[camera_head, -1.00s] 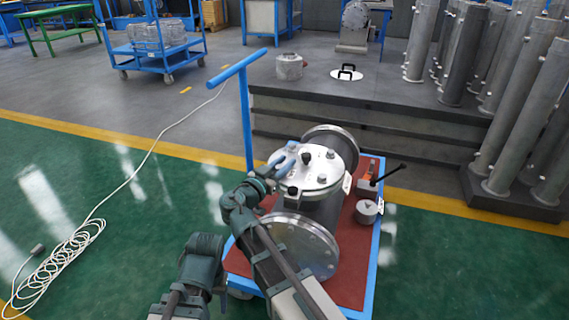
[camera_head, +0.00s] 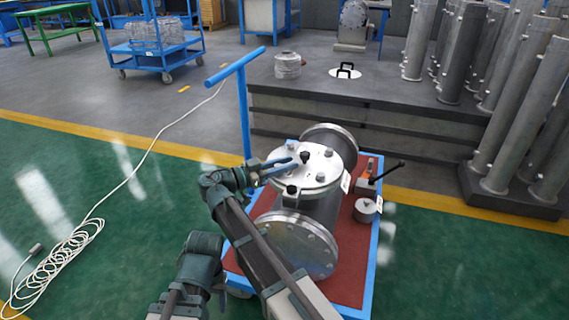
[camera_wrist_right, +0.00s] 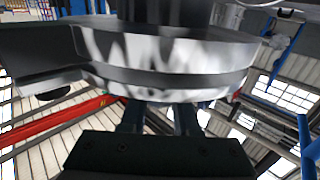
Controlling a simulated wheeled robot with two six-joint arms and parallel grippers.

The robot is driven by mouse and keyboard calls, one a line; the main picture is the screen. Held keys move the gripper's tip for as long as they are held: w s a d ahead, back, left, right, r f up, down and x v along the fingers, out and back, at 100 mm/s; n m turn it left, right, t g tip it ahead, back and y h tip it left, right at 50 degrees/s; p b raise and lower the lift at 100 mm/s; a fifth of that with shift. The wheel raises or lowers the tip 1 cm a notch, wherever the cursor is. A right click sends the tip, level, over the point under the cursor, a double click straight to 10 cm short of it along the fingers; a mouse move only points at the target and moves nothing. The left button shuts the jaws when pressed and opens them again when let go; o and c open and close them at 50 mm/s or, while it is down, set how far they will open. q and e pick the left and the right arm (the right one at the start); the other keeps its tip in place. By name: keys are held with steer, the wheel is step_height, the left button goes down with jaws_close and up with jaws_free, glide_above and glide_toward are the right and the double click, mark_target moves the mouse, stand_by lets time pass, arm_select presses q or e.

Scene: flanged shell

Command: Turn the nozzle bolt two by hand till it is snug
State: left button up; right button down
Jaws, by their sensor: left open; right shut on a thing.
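The grey flanged shell (camera_head: 318,208) lies on the red-topped cart, with a bright round flange (camera_head: 318,172) facing up. Which is bolt two I cannot tell.
On the cart's right lie a small block with a black lever (camera_head: 385,175) and a round grey piece (camera_head: 366,209). The blue cart handle (camera_head: 243,110) rises behind on the left. A dark platform (camera_head: 400,105) with upright tubes stands beyond. Open floor is at left.

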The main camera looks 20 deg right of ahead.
steer(key=shift+s+m+g, duration=0.2)
steer(key=shift+m+g, duration=1.3)
steer(key=shift+g, duration=0.9)
steer(key=shift+r+g, duration=0.1)
steer(key=shift+g, duration=0.2)
steer(key=c, duration=0.7)
jaws_free()
steer(key=shift+s, duration=0.1)
